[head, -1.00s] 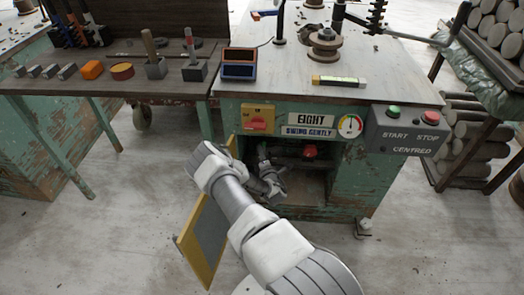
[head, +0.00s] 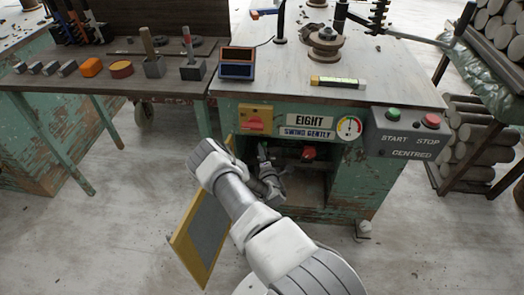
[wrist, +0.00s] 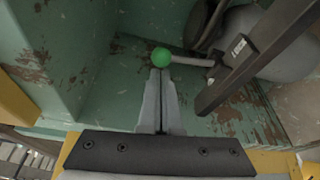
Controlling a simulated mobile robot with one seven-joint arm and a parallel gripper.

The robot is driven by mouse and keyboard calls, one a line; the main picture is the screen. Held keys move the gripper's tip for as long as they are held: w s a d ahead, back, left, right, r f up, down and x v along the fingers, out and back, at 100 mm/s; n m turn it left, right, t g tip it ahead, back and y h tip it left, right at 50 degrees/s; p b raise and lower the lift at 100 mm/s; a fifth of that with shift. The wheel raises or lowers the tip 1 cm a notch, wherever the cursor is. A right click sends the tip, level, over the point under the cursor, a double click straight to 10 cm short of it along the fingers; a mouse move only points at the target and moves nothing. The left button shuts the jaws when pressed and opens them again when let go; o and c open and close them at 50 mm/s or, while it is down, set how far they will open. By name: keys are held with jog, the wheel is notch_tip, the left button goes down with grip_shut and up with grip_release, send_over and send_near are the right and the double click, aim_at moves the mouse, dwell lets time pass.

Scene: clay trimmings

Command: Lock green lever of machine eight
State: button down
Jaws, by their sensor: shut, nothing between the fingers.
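Machine eight (head: 352,185) is a worn green cabinet with an "EIGHT" plate. Its front opening is exposed, with a yellow-framed door (head: 205,235) standing open. My gripper (head: 263,150) reaches into the left part of that opening. In the wrist view, the green lever's round knob (wrist: 162,57) sits at the end of a pale rod running right to a dark pivot. My gripper (wrist: 160,73) is shut and empty, its fingertips just below the knob in that picture. I cannot tell whether they touch it. In the head view the green knob is hidden.
A red knob (head: 309,153) is inside the opening, right of my gripper. A dark bar (wrist: 245,65) slants right of the lever. A yellow plate with a red switch (head: 256,121) and a start/stop box (head: 405,135) are on the front.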

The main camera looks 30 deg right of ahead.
jog(key=shift+s+d+m+t+b, duration=0.15)
jog(key=shift+s+d+m+b, duration=0.15)
jog(key=shift+m, duration=0.25)
jog(key=shift+s+d+m+t+b, duration=0.2)
jog(key=shift+d+m, duration=0.2)
jog(key=shift+m, duration=0.15)
jog(key=shift+s+d+b, duration=0.3)
jog(key=shift+s+d, duration=0.05)
jog(key=shift+d, duration=0.15)
jog(key=shift+a, duration=0.1)
